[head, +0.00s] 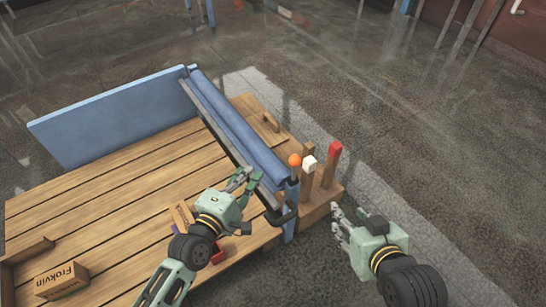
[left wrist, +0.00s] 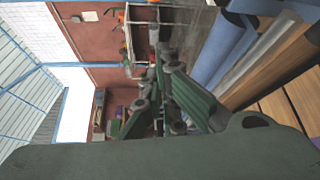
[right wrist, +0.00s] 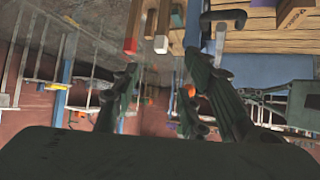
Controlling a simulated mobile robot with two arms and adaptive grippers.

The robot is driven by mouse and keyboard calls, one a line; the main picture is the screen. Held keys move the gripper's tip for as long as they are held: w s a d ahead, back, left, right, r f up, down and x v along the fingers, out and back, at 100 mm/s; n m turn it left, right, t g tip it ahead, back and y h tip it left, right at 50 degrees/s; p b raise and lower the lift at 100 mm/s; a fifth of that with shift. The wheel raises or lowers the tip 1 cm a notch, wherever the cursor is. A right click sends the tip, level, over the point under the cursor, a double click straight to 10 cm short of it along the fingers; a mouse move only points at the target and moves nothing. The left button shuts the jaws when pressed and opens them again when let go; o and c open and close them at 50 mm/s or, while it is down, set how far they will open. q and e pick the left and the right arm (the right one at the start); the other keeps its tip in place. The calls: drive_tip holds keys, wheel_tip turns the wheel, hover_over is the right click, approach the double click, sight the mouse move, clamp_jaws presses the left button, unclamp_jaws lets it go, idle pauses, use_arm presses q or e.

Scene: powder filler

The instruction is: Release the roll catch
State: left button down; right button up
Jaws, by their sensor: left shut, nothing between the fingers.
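At the near end of a blue roll (head: 240,130) stand three handles: one with an orange ball (head: 295,160), one with a white block (head: 309,162) and one with a red top (head: 335,149). I cannot tell which is the catch. A dark bent handle (head: 285,214) sits beside them. My left gripper (head: 246,176) is shut and empty, close to the roll's left side; contact is unclear. My right gripper (head: 337,221) is open and empty, right of the handles. The right wrist view shows the red top (right wrist: 130,45) and white block (right wrist: 161,44) beyond its fingers.
The plank table (head: 120,195) bears a carton (head: 62,281) at lower left and another small box (head: 182,215) beside my left arm. A blue board (head: 105,125) stands at its back. The floor on the right is clear.

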sight(295, 161)
use_arm(q)
drive_tip(key=w+d+b, duration=0.2)
drive_tip(key=w+d, duration=0.4)
drive_tip(key=shift+d+b, duration=0.35)
drive_tip(key=shift+d, duration=0.05)
use_arm(e)
drive_tip(key=w+a+r+t+y, duration=0.1)
drive_tip(key=w+r+t, duration=0.1)
drive_tip(key=r, duration=0.4)
drive_tip(key=w+a+r+t+y, duration=0.1)
drive_tip(key=w+a+r+t, duration=0.1)
drive_tip(key=r+t, duration=0.3)
drive_tip(key=shift+w+r, duration=0.6)
drive_tip(key=shift+w, duration=0.15)
use_arm(q)
drive_tip(key=shift+d, duration=0.1)
use_arm(e)
drive_tip(key=shift+a, duration=0.1)
